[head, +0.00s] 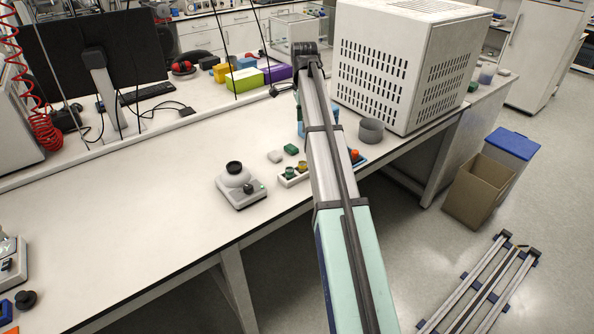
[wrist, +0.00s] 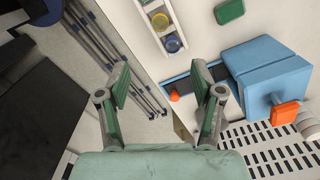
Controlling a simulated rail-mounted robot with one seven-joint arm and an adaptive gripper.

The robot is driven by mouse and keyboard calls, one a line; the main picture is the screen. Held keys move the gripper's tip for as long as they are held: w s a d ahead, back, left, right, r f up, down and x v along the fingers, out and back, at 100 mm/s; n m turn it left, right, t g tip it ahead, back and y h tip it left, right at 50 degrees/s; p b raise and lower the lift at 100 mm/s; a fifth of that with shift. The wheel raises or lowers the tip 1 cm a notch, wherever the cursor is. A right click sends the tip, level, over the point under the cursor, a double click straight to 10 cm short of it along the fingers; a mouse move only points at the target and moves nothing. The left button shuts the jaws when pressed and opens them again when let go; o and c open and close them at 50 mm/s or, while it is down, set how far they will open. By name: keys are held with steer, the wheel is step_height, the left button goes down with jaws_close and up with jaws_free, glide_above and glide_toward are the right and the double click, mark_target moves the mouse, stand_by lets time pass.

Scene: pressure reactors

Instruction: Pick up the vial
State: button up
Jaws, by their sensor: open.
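No clear vial body shows. A small white rack (wrist: 172,27) at the top of the wrist view holds round items that may be vials seen from above: a yellow one (wrist: 160,20) and a blue one (wrist: 173,45). The white rack (head: 294,178) also shows in the head view near the bench's front edge, partly beside my arm, with a green top (head: 290,171) and a yellow top (head: 303,167). My gripper (wrist: 159,82) is open and empty in the wrist view, its fingers below the rack in the picture. It is not visible in the head view.
A blue device with an orange knob (wrist: 285,113) lies right of my gripper in the wrist view. A green block (wrist: 229,11) is near the rack. A mixer (head: 240,186), grey cup (head: 371,131) and large vented white box (head: 397,72) stand on the bench.

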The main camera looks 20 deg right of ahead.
mark_target(303, 160)
step_height(303, 160, down, 12)
steer(key=p, duration=0.3)
steer(key=shift+f+p, duration=1.35)
steer(key=shift+f, duration=1.25)
steer(key=c, duration=1.2)
